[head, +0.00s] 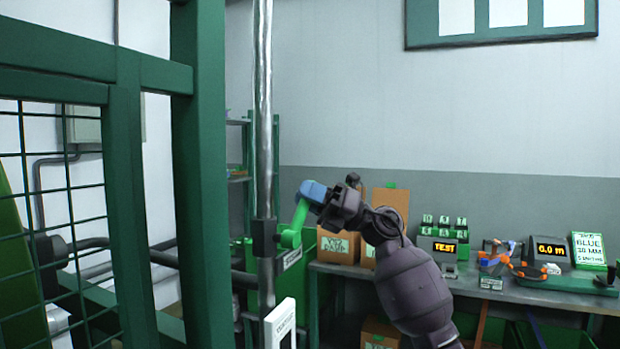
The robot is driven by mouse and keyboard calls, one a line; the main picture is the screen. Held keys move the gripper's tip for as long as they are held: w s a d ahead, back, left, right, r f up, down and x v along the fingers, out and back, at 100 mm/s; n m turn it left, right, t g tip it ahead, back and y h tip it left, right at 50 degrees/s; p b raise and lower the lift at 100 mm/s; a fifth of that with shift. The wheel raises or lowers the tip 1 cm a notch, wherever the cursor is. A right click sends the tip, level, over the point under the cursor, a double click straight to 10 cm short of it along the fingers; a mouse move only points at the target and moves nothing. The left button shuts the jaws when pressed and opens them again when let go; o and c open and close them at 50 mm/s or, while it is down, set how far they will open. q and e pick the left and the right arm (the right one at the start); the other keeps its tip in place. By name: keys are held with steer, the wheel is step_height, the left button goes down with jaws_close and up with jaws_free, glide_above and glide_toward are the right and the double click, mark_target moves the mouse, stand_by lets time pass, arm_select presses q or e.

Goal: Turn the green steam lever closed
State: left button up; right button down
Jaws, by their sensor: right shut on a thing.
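The green steam lever (301,214) stands up from a valve (289,238) on the right side of the vertical metal pipe (263,120). It is tilted up and to the right, with a blue grip (313,191) at its upper end. My right gripper (325,196) is shut on the blue grip, coming from the right, and hides part of it. My left gripper is not in view.
A green frame post (200,170) and wire mesh panel (60,200) stand close on the left. Behind my right arm is a bench (540,296) with cardboard boxes (338,247), a TEST display (444,248) and a 0.0 m display (549,250). A white sign (280,325) is below the valve.

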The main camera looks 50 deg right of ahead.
arm_select(q)
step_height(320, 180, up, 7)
steer(key=p, duration=0.7)
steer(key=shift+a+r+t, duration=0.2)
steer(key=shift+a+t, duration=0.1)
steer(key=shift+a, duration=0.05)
arm_select(e)
step_height(320, 180, down, 7)
steer(key=d+m+t+h, duration=0.2)
steer(key=m+t+h, duration=0.4)
steer(key=m, duration=0.9)
steer(key=shift+w+d+t+h, duration=0.3)
steer(key=shift+w+t+h, duration=0.1)
steer(key=shift+h, duration=0.9)
steer(key=shift+f, duration=0.1)
steer(key=c, duration=1)
jaws_free()
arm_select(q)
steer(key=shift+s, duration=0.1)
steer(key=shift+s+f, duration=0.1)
